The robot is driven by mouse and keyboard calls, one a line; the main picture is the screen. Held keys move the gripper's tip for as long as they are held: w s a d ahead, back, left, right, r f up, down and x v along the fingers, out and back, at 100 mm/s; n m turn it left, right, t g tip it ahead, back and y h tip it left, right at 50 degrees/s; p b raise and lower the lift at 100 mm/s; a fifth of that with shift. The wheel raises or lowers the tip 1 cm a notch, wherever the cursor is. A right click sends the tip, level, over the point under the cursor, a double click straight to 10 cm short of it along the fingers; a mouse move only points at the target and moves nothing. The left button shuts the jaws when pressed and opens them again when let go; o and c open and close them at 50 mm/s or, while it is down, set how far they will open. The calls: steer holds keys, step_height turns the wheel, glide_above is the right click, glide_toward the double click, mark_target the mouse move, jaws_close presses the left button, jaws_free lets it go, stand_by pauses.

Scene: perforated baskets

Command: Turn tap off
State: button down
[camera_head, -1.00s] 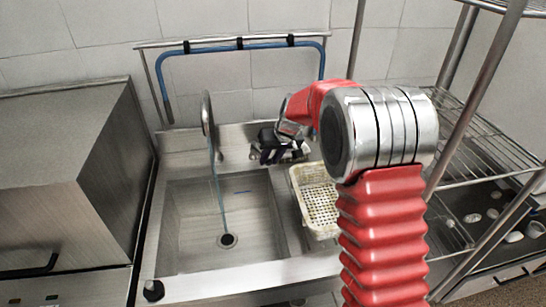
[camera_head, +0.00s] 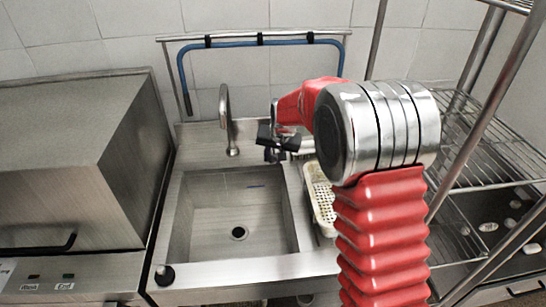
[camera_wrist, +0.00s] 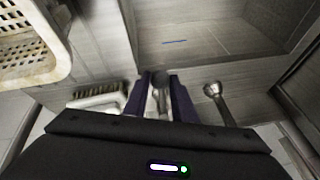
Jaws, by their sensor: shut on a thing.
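The tap's curved metal spout (camera_head: 226,115) stands at the back of the steel sink (camera_head: 180,215), and no water stream shows below it. In the wrist view the spout (camera_wrist: 219,98) is right of my fingers. My gripper (camera_head: 272,140) is at the back ledge of the sink, right of the spout. In the wrist view my gripper (camera_wrist: 158,88) has its two dark fingers on either side of the metal tap handle (camera_wrist: 160,95) and is shut on it. The handle is mostly hidden in the head view.
A cream perforated basket (camera_head: 322,205) sits right of the basin; it also shows in the wrist view (camera_wrist: 62,62). A brush (camera_wrist: 97,98) lies left of my fingers. A blue hose (camera_head: 250,43) hangs on the wall rail. A wire rack (camera_head: 470,180) stands at the right.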

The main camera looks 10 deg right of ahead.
steer(key=shift+r, duration=0.1)
steer(key=c, duration=1.7)
jaws_free()
steer(key=shift+c, duration=0.2)
steer(key=v, duration=1.3)
steer(key=shift+s+r, duration=0.15)
steer(key=shift+r, duration=0.1)
